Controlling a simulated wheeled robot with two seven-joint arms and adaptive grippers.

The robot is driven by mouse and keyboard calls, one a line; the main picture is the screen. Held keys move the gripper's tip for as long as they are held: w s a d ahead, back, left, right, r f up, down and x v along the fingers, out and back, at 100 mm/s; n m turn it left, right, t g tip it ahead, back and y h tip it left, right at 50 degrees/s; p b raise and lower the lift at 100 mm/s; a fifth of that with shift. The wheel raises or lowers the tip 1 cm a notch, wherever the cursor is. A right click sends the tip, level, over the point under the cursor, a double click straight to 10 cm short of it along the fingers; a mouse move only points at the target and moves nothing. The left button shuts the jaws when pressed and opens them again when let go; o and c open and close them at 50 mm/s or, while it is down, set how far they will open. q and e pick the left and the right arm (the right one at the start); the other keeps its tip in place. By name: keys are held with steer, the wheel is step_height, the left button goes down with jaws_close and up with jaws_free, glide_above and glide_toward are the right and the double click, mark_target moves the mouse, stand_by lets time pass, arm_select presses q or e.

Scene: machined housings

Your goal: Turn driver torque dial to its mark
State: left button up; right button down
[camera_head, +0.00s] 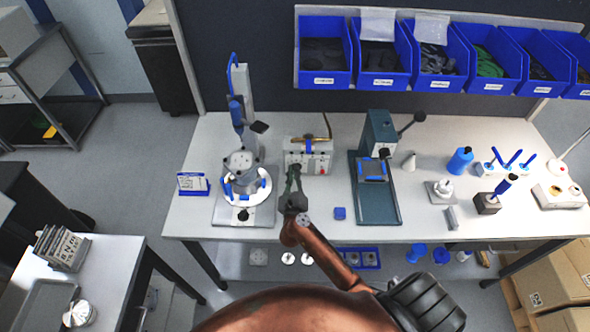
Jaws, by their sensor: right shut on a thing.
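The driver's controller box (308,153), pale with small coloured controls on its front, stands at the back of the workbench, left of centre. My right gripper (293,176) reaches up from below to the left part of the box's front face. Its fingers are shut on the torque dial there. The dial itself is hidden by the fingers, so its mark and setting cannot be made out. My left gripper is not in view.
A fixture with a round housing (241,165) stands close on the left. A green press (378,135) stands to the right. Blue bins (325,80) hang above the back.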

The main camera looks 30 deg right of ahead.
stand_by(0.4)
steer(key=c, duration=2)
jaws_free()
steer(key=v, duration=1.2)
